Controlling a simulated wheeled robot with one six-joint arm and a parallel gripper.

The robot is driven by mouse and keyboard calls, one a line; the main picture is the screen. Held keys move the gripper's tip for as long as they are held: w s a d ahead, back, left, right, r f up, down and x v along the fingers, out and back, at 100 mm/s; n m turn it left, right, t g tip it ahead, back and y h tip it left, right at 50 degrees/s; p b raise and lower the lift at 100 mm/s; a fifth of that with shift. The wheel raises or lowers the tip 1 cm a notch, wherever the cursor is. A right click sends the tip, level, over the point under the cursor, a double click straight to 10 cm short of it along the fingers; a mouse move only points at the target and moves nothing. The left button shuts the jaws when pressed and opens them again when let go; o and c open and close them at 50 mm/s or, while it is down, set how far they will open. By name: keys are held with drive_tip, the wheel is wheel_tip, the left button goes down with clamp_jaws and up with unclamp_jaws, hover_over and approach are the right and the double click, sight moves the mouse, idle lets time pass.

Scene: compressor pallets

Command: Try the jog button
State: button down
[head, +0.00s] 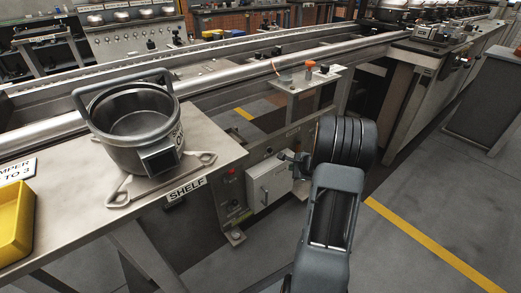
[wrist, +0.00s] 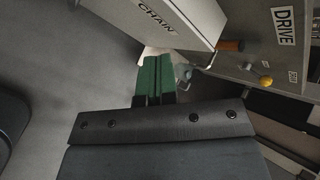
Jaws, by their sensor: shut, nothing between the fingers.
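My gripper (wrist: 157,66) shows in the wrist view as green fingers, shut and empty. They point toward the lower edge of a grey box marked CHAIN (wrist: 168,30). A yellow round knob or button (wrist: 265,80) sits on the grey panel marked DRIVE (wrist: 255,62), right of and apart from the fingers. A small label beside it is too small to read, so I cannot tell whether it is the jog button. In the head view my dark wrist is beside a light grey box (head: 269,184) under the line; the fingertips are not clear there.
A steel shelf (head: 60,205) holds a large pot (head: 135,120) on a flat bracket (head: 118,194). A yellow bin (head: 14,225) stands at the left. A small ledge (head: 300,82) with an orange-topped part juts out above the box. Floor at the right is clear.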

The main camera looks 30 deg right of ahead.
sight(270, 151)
drive_tip(key=shift+w+a+r+h, duration=0.1)
drive_tip(key=shift+w+a+h, duration=0.05)
drive_tip(key=shift+w+h, duration=0.2)
drive_tip(key=shift+w, duration=0.1)
drive_tip(key=w+a+p, duration=0.1)
drive_tip(key=w+p, duration=0.2)
drive_tip(key=w, duration=0.5)
drive_tip(key=shift+w+a, duration=0.2)
drive_tip(key=shift+a, duration=0.05)
drive_tip(key=shift+w+a, duration=0.15)
drive_tip(key=shift+w, duration=0.75)
idle(2.9)
idle(0.4)
drive_tip(key=shift+s+b, duration=0.45)
drive_tip(key=shift+s, duration=0.45)
drive_tip(key=shift+d, duration=0.2)
